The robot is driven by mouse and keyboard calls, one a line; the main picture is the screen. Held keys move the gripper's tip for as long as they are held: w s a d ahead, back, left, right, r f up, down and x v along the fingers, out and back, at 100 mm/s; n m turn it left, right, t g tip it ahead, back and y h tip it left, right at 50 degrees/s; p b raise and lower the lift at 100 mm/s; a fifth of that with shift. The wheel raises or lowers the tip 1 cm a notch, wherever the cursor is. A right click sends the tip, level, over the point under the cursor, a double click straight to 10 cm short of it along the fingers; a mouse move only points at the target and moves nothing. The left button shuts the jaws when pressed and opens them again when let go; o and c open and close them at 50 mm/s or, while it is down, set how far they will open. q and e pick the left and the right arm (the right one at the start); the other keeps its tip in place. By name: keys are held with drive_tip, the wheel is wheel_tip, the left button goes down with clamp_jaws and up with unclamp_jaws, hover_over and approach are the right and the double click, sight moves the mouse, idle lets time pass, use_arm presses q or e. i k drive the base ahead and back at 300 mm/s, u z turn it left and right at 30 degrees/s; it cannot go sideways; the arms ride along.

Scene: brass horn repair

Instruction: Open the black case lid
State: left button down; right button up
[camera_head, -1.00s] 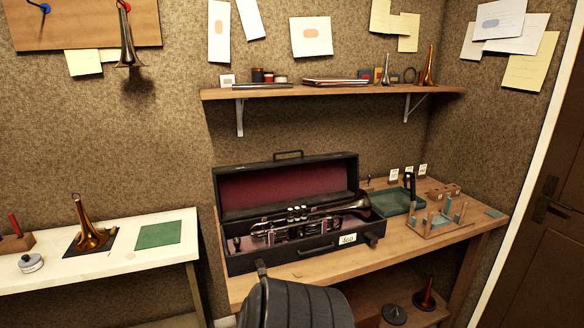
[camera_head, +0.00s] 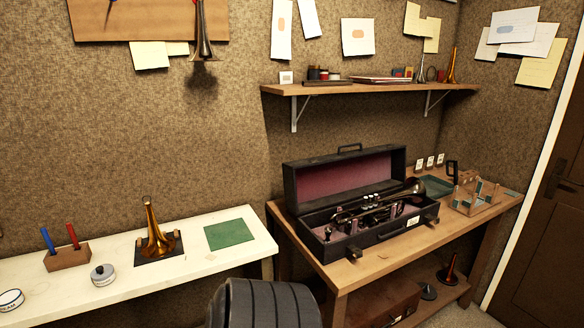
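The black case (camera_head: 366,240) stands on the wooden bench at the right. Its lid (camera_head: 335,183) is raised and tilted back at the rear, showing a dark red lining, with a handle on its top edge. A dark brass horn (camera_head: 405,192) lies in the case, its bell at the right end. Neither of my grippers is in view. A dark ribbed part of my own arm shows at the bottom middle, apart from the case in the picture.
The wooden bench (camera_head: 362,271) also holds a green tray (camera_head: 436,186) and a pegged wooden stand (camera_head: 481,198). A white table (camera_head: 120,292) at the left holds a horn bell (camera_head: 154,237), a green mat (camera_head: 230,234) and a tool block (camera_head: 67,258). A shelf (camera_head: 375,88) hangs above.

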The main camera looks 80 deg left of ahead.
sight(314, 184)
drive_tip(key=u, duration=1.5)
